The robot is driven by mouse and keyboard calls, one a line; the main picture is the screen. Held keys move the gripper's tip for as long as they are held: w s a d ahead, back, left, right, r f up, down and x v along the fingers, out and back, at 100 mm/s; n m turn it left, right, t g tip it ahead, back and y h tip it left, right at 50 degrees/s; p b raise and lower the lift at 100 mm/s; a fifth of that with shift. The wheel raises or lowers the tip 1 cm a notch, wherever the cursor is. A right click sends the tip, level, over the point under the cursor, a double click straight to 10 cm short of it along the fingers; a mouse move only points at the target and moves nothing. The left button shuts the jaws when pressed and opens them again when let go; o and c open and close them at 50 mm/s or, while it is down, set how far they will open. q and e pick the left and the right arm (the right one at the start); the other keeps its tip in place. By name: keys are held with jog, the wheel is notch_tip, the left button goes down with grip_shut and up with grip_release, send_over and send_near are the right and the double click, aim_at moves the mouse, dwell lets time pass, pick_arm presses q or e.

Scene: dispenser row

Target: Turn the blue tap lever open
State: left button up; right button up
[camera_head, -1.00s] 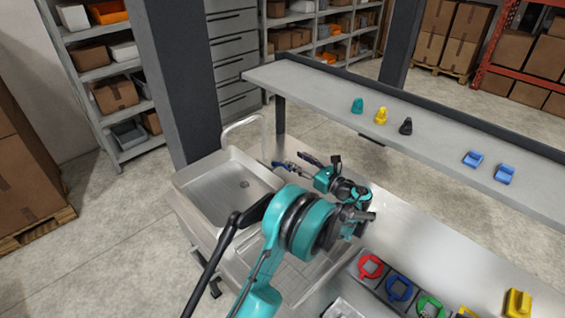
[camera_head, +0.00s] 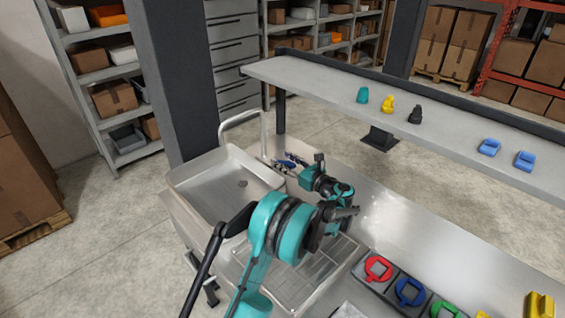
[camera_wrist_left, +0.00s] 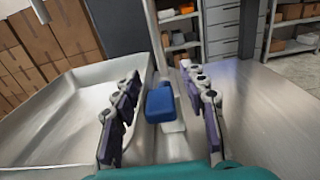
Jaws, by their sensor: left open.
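The blue tap lever (camera_wrist_left: 160,103) stands in the middle of the left wrist view, on a pale grey fitting in front of an upright metal pipe. My left gripper (camera_wrist_left: 161,76) is open, with one finger on each side of the lever and visible gaps between. In the head view my left gripper (camera_head: 286,161) is by the right edge of the sink (camera_head: 222,190), near the curved tap pipe (camera_head: 243,118). The lever is hard to tell from the fingers there. My right gripper is not in view.
A long shelf (camera_head: 330,85) behind holds teal, yellow, black and blue pieces. Coloured rings, including a red one (camera_head: 378,268), lie in a dark tray at the front right. The metal counter (camera_head: 400,225) beside my left arm is mostly clear.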

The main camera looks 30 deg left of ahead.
pick_arm(q)
jog(key=shift+w+a, duration=0.15)
jog(key=shift+a, duration=0.35)
grip_shut()
